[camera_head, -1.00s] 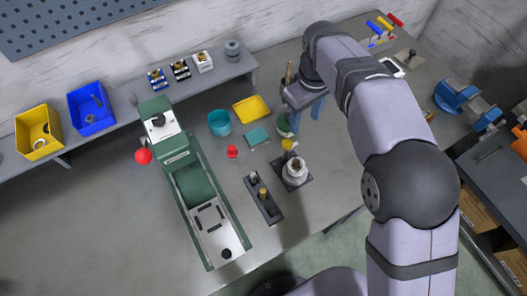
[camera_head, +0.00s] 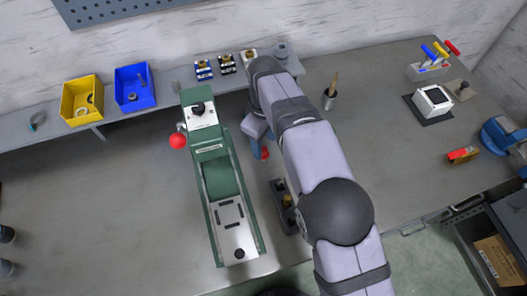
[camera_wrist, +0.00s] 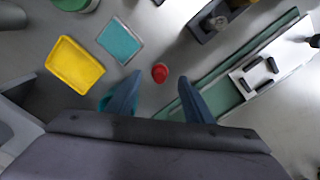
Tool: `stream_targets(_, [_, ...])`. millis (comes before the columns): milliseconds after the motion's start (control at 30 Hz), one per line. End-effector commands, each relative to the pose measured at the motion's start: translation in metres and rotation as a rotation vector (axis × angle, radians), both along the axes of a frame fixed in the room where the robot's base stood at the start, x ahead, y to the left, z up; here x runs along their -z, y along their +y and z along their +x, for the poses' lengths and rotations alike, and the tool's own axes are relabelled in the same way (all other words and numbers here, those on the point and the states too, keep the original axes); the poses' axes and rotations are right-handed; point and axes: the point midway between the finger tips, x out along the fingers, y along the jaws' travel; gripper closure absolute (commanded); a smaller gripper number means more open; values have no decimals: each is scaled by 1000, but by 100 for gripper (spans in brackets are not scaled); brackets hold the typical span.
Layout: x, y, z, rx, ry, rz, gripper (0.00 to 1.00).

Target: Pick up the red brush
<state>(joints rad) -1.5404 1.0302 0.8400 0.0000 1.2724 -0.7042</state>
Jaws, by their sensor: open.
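A small red object (camera_wrist: 160,73), round from above, sits on the grey table between my fingers in the wrist view. It shows beside a blue finger in the head view (camera_head: 265,153). I cannot tell if it is the brush; no bristles show. My gripper (camera_wrist: 160,82) is open, its blue fingers apart on either side of the red object and not touching it. In the head view my gripper (camera_head: 259,146) is right of the green press. A red and orange item (camera_head: 463,155) lies far right on the table; its kind is unclear.
The green press (camera_head: 224,180) with a red lever ball (camera_head: 178,141) stands close on the left. A yellow tray (camera_wrist: 75,65), a teal pad (camera_wrist: 122,40) and a dark holder (camera_head: 285,205) lie nearby. A cup (camera_head: 329,102) holds a wooden-handled tool.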

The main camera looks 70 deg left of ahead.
Motion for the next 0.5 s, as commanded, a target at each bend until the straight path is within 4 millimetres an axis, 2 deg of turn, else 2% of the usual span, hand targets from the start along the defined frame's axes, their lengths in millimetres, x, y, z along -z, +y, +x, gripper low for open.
stream_targets(167, [8,0,0,1,0,-1,53])
stream_targets(500, [46,1,-2,1,0,-1,53])
